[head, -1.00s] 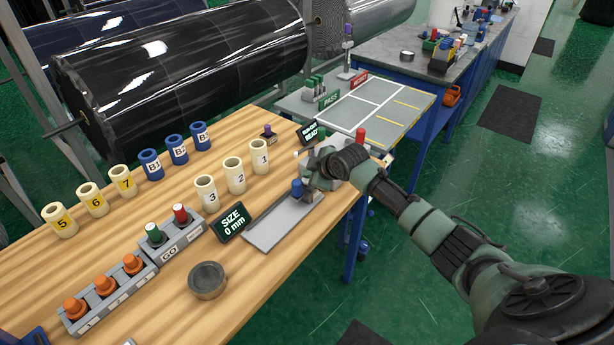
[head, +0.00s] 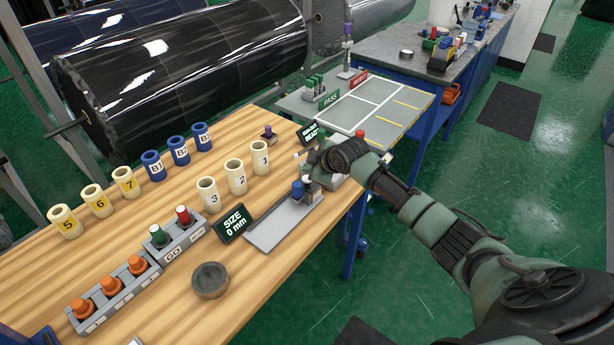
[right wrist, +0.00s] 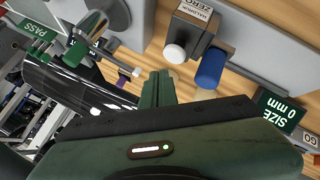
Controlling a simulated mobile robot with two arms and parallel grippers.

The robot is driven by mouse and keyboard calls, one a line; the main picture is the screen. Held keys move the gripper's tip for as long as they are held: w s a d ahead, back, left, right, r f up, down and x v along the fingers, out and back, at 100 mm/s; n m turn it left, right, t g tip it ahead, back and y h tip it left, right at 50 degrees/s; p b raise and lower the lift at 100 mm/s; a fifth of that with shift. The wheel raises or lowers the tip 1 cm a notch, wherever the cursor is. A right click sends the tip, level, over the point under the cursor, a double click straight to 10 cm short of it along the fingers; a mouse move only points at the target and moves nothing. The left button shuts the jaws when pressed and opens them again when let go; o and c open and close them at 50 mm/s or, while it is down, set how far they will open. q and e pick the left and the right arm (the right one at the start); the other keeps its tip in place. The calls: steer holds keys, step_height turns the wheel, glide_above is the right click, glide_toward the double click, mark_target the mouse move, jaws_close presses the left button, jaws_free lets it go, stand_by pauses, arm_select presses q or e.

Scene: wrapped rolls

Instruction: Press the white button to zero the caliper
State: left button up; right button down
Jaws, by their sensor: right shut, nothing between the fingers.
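The white button (right wrist: 174,53) shows in the right wrist view, on the end of a dark grey block labelled ZERO (right wrist: 195,22). A blue knob (right wrist: 210,67) is right beside it. My right gripper (right wrist: 158,74) is shut and empty, its tips just left of and below the button in that view, seemingly apart from it. In the head view the blue knob (head: 297,189) stands on the grey caliper plate (head: 272,229), and my right gripper (head: 313,172) is just behind it, partly hidden by its wrist. The SIZE display (head: 234,222) reads 0 mm. My left gripper is not in view.
Numbered cream rings (head: 236,177) and blue rings (head: 177,150) stand left of the plate. GO block (head: 178,240), orange-knobbed block (head: 113,290) and dark round puck (head: 210,280) are nearer. A red-topped device (head: 360,136) is by my wrist. Open wood lies around the puck.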

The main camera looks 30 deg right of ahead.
step_height(320, 180, up, 4)
steer(key=p, duration=0.3)
steer(key=shift+r, duration=0.2)
steer(key=shift+f, duration=0.1)
stand_by(0.5)
